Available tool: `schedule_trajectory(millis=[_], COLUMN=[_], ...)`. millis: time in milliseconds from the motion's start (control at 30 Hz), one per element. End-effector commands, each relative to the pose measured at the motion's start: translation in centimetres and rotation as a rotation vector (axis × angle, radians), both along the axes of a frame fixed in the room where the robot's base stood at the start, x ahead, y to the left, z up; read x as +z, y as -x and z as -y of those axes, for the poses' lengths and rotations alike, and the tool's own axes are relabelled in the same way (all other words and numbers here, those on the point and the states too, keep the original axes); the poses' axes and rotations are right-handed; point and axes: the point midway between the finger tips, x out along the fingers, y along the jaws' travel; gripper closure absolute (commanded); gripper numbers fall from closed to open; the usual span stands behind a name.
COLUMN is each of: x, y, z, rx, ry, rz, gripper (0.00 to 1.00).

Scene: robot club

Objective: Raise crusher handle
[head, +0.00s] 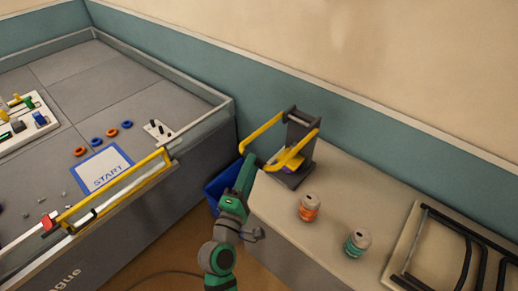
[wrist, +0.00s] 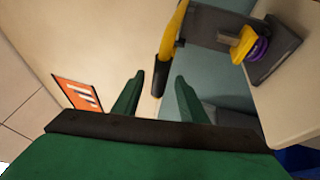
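The can crusher (head: 301,138) stands on the counter by the wall, with a dark upright frame and yellow parts. Its yellow handle (head: 262,132) slopes down and left from the top of the frame. In the wrist view the handle ends in a dark grip (wrist: 160,77), which appears between my fingertips; whether it lies within their reach I cannot tell. A purple can (wrist: 258,50) sits in the crusher under a yellow block (wrist: 243,43). My gripper (head: 249,160) is at the counter's left end beside the handle's lower end. Its two green fingers are apart, with nothing clasped.
An orange can (head: 310,207) and a green can (head: 357,242) stand on the counter. A tray with black bars (head: 413,237) lies at the right. A blue bin (head: 216,187) is below the counter's left end. A walled game table (head: 134,97) is at the left.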

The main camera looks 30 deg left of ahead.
Motion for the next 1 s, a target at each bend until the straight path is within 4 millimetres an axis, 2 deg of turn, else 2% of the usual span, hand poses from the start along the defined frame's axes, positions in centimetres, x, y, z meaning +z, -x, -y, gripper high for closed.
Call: schedule_trajectory(millis=[200,400,600,867,900,1000], x=[0.7,1.1,1.2,1.2,1.2,1.2], y=[-3.7,-6.2,-7.3,-7.4,-7.4,-7.4], z=[-0.6,-0.9,-1.1,-1.1,-1.1,-1.1], rx=[-0.002,-0.001,-0.001,-0.001,-0.001,-0.001], ry=[-0.001,0.0,-0.001,-0.001,-0.001,-0.001], rz=[0.002,0.001,0.0,0.0,0.0,0.0], gripper=[0.61,0.61,0.61,0.61,0.64,0.88])
